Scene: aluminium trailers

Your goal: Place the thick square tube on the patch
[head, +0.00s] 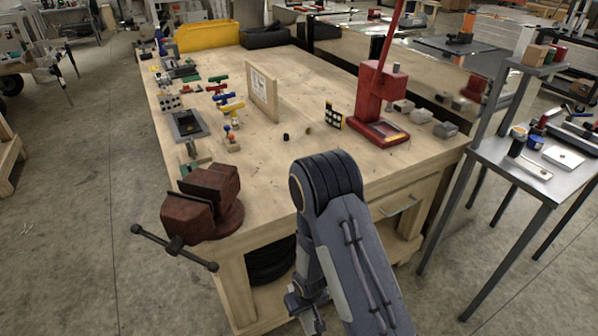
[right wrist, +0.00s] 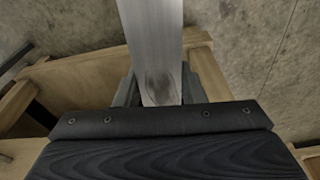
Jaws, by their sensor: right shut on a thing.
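In the right wrist view a grey brushed-metal tube (right wrist: 152,40) with a flat face sits between the fingers of my right gripper (right wrist: 158,88). The gripper is shut on it, and the tube runs out past the top of the picture. A dark smudge marks its near end. In the head view my right gripper (head: 305,308) hangs low by the front of the workbench, largely behind my arm; the tube cannot be made out there. I cannot pick out the patch for certain in either view. My left gripper is not in view.
The wooden workbench (head: 290,155) carries a red vise (head: 205,200) at its front left corner, a red press (head: 380,100), an upright board (head: 262,92) and several small tools along the left. Its front middle top is clear. A metal side table (head: 540,170) stands right.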

